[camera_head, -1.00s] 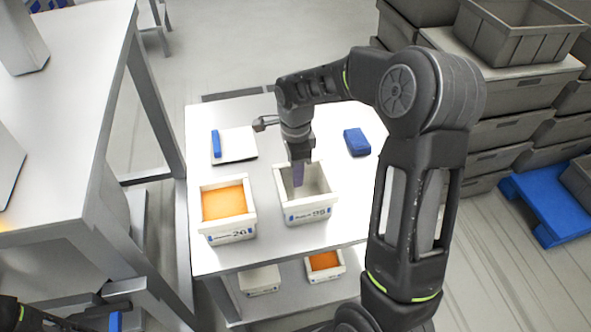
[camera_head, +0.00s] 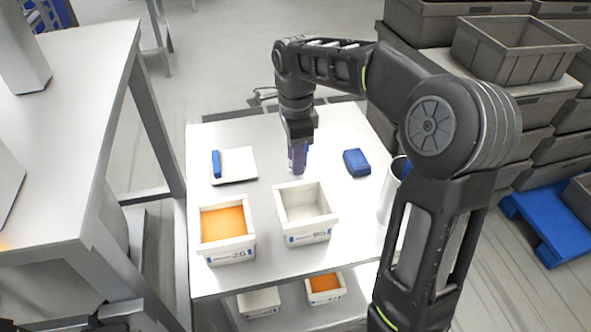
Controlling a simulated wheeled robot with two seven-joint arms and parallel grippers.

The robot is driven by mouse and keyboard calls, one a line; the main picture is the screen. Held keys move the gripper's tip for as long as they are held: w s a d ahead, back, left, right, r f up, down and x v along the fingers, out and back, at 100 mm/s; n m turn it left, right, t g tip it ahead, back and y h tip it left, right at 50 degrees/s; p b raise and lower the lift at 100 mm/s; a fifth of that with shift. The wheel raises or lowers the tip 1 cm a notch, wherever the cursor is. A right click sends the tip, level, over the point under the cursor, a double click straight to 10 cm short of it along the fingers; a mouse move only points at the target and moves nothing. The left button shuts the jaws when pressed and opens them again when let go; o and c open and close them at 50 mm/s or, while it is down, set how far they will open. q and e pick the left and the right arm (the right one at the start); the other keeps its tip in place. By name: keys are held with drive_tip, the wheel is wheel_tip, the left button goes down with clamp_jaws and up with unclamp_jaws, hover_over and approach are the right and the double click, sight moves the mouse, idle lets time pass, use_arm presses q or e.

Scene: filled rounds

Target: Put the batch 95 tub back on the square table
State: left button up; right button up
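The batch 95 tub (camera_head: 308,236), white and empty-looking inside, stands upright on the white square table (camera_head: 270,266). Its front label is small, but a 95 can be made out. My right gripper (camera_head: 298,168) points down just behind the tub's far wall, apart from it. Its fingers show nearly edge-on, so their opening cannot be told, and no tub hangs from them. My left gripper is not in view; only a dark bit of my own body shows at the bottom left edge.
A tub marked 26 (camera_head: 230,252) with orange filling stands left of it. A white plate with a blue block (camera_head: 216,164) and another blue block (camera_head: 356,162) lie behind. A white cylinder (camera_head: 390,196) stands at right, partly hidden by my arm. Two tubs sit on the lower shelf.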

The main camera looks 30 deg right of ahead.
drive_tip(key=shift+r, duration=0.2)
drive_tip(key=shift+r, duration=0.1)
idle(0.4)
